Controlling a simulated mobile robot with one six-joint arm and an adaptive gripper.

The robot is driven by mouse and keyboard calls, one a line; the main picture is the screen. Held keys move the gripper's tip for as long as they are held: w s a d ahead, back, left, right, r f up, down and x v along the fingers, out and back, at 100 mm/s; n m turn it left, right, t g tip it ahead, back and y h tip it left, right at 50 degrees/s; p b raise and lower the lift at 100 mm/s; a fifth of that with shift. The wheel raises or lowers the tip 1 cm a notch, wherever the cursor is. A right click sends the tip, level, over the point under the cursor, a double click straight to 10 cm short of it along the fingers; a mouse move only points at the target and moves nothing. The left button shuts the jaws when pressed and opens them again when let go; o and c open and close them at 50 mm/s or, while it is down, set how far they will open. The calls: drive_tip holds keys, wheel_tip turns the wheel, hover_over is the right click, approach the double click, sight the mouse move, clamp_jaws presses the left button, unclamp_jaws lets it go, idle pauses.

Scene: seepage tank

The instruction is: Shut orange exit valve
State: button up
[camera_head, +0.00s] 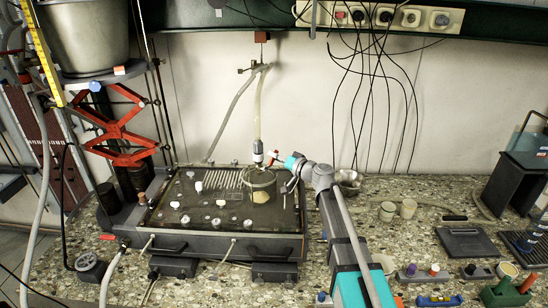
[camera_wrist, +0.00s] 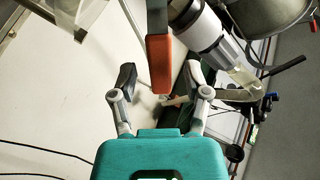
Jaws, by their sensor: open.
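An orange-red valve handle (camera_head: 272,154) sticks out from a white and black fitting (camera_head: 258,153) above the tank. In the wrist view the handle (camera_wrist: 160,65) is a flat lever pointing down the picture, its orange end between my fingers in the picture; contact cannot be told. The fitting (camera_wrist: 197,25) is right of it there. My gripper (camera_head: 281,160) is just right of the handle in the head view. It is open in the wrist view (camera_wrist: 160,80), with a finger on either side. Another orange-red handle (camera_head: 107,237) is at the tank's front left corner.
The dark seepage tank (camera_head: 200,243) stands on the speckled counter (camera_head: 420,215), with a round glass vessel (camera_head: 260,186) below the fitting. A clear tube (camera_head: 258,105) rises from the fitting.

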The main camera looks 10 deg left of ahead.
drive_tip(key=shift+w+a, duration=0.2)
drive_tip(key=shift+a, duration=0.2)
clamp_jaws()
